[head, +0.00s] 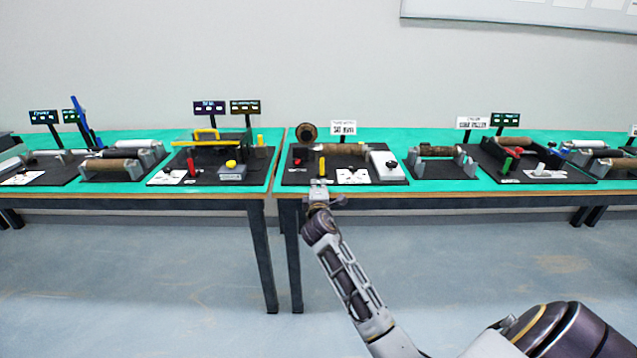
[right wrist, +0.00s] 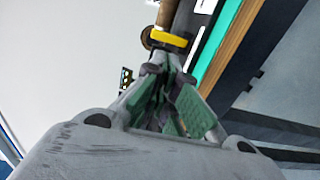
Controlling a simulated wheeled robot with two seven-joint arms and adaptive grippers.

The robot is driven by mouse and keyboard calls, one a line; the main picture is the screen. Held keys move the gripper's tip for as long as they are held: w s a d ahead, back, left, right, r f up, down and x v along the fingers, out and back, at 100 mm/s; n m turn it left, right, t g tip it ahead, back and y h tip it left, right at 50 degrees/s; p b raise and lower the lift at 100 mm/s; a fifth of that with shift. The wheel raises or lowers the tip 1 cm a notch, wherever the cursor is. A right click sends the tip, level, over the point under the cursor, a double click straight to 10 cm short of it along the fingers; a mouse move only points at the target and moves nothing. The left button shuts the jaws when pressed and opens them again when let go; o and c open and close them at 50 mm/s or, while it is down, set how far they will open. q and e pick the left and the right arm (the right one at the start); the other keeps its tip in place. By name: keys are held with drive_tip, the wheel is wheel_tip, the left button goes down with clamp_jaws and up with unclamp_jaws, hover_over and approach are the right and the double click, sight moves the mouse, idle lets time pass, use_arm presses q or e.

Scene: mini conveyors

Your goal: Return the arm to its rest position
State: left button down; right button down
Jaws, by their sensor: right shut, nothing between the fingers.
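My right arm (head: 345,275) reaches up from the lower right in the head view. Its gripper (head: 318,188) is at the front edge of the middle table, in front of a black conveyor board (head: 300,178). In the right wrist view the gripper's green-padded fingers (right wrist: 165,75) are closed together with nothing between them. A yellow band (right wrist: 168,39) and a brown cylinder show just beyond the fingertips; I cannot tell whether they touch. My left gripper is not in view.
More conveyor boards stand left and right on the green tabletops. Black table legs (head: 290,255) stand below. The floor (head: 130,280) in front is clear.

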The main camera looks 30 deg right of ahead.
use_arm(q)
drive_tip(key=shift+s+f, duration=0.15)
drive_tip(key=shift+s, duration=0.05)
use_arm(e)
drive_tip(key=shift+s+a, duration=0.1)
drive_tip(key=shift+s, duration=0.05)
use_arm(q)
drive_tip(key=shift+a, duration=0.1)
